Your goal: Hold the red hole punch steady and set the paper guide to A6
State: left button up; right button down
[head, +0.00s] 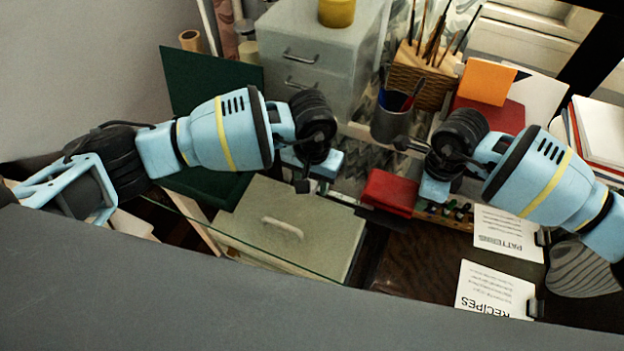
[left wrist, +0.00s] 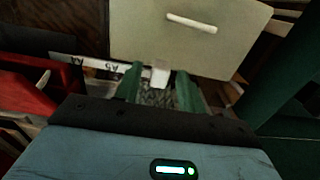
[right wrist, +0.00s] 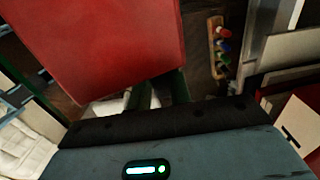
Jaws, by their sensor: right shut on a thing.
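The red hole punch (head: 390,192) sits between my two grippers in the head view. It fills the upper left of the right wrist view (right wrist: 100,45) and shows at the left edge of the left wrist view (left wrist: 25,95). My right gripper (head: 436,190) is shut on the punch. The white paper guide (left wrist: 92,67) extends from the punch, with marks reading A4 and A5; no A6 mark is readable. A pale tab (left wrist: 160,74) at the guide shows between the fingertips of my left gripper (left wrist: 158,88), which are apart. I cannot tell whether they touch it.
A rack of small coloured items (head: 450,212) and white cards (head: 508,232) are to the right. A pen cup (head: 391,122) and grey drawers (head: 320,50) stand behind.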

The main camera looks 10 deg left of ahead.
aim_at(345, 204)
pick_arm(q)
grip_shut()
jog(key=d, duration=0.2)
jog(key=s+d, duration=0.1)
jog(key=d, duration=0.5)
jog(key=shift+s+r, duration=0.1)
jog(key=shift+s, duration=0.15)
jog(key=shift+o, duration=0.3)
grip_release()
pick_arm(e)
jog(key=shift+a, duration=0.1)
pick_arm(q)
jog(key=shift+a, duration=0.1)
